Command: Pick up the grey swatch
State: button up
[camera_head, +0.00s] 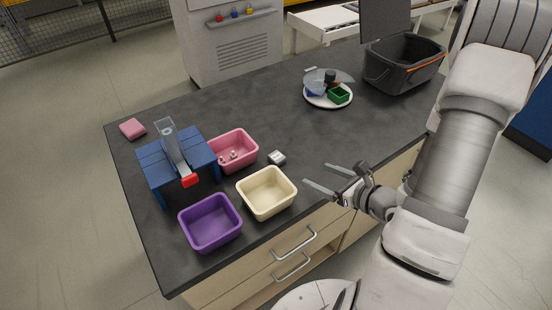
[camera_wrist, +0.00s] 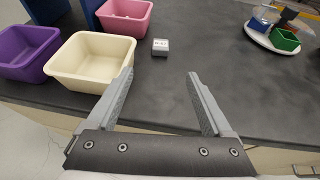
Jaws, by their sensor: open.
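A small grey block with a pale, marked top (camera_head: 277,157) lies on the dark worktop, just right of the pink bin. It is the only small loose grey piece I can make out, and I cannot tell for sure that it is the swatch. In the wrist view the grey block (camera_wrist: 160,47) sits ahead of my jaws, between their lines and apart from them. My gripper (camera_head: 317,175) is open and empty near the front edge of the worktop, to the right of the block. Its two fingers (camera_wrist: 160,75) stand wide apart in the wrist view.
Pink (camera_head: 234,151), cream (camera_head: 267,193) and purple (camera_head: 210,223) bins stand left of the block, beside a blue box (camera_head: 178,160). A pink pad (camera_head: 132,129) lies far left. A loaded plate (camera_head: 328,95) and dark crate (camera_head: 404,64) are at the back right. The middle worktop is clear.

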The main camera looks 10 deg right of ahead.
jog(key=b+x, duration=0.2)
jog(key=b, duration=0.1)
jog(key=shift+w+a+f, duration=0.1)
jog(key=shift+f, duration=0.2)
jog(key=b+x, duration=0.2)
jog(key=b, duration=0.4)
jog(key=shift+w+a+b, duration=0.3)
jog(key=shift+b, duration=0.25)
send_near(279, 159)
jog(key=x, duration=0.3)
jog(key=shift+w+a+f+b, duration=0.15)
jog(key=shift+w+a+b, duration=0.05)
jog(key=shift+w+b, duration=0.15)
jog(key=shift+b+x, duration=0.6)
jog(key=shift+x, duration=2.05)
jog(key=shift+d, duration=0.15)
grip_shut()
